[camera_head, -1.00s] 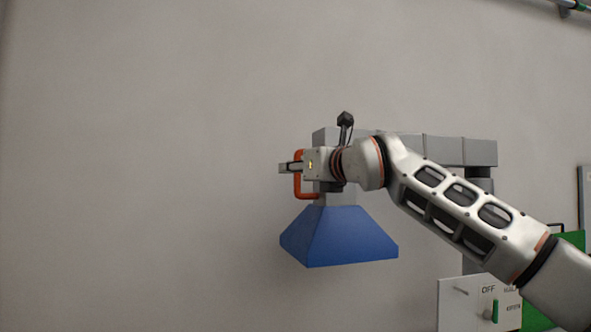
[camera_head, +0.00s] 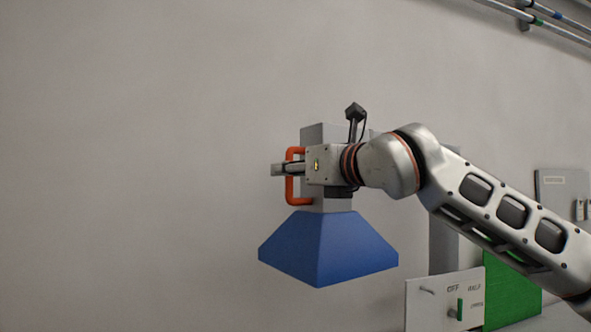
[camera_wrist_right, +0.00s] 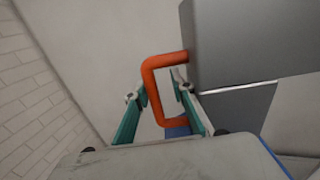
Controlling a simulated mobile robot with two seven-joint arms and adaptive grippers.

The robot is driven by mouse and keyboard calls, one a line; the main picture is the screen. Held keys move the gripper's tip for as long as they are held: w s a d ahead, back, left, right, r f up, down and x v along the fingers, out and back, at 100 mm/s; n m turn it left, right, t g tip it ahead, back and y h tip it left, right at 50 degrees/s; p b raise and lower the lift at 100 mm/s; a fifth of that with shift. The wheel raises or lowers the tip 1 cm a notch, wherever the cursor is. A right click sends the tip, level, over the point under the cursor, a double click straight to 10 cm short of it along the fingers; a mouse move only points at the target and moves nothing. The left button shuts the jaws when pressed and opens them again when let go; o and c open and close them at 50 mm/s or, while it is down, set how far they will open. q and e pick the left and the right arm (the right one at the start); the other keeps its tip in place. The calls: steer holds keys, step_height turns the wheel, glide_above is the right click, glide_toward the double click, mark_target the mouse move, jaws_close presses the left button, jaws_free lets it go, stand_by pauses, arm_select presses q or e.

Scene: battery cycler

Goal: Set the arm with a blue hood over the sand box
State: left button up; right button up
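The arm with the blue hood is a grey boxy arm (camera_head: 325,135) with a blue flared hood (camera_head: 325,248) under its near end. An orange C-shaped handle (camera_head: 291,180) sits on the left side of that end. My right gripper (camera_head: 278,169) reaches across the grey end to the handle. In the right wrist view, its teal fingers (camera_wrist_right: 158,88) stand on both sides of the handle's bar (camera_wrist_right: 153,85), with a gap visible, so it is open around the bar. My left gripper and the sand box are not in view.
A grey column (camera_head: 443,245) stands behind my right arm. A white switch panel marked OFF (camera_head: 425,305) and a green panel (camera_head: 512,290) are at lower right. A grey wall box (camera_head: 562,185) and pipes (camera_head: 545,22) are further right. The wall left of the hood is bare.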

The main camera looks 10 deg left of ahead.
steer(key=shift+s+d+r, duration=0.15)
steer(key=shift+s+d, duration=0.2)
steer(key=shift+d, duration=0.45)
steer(key=shift+s, duration=0.1)
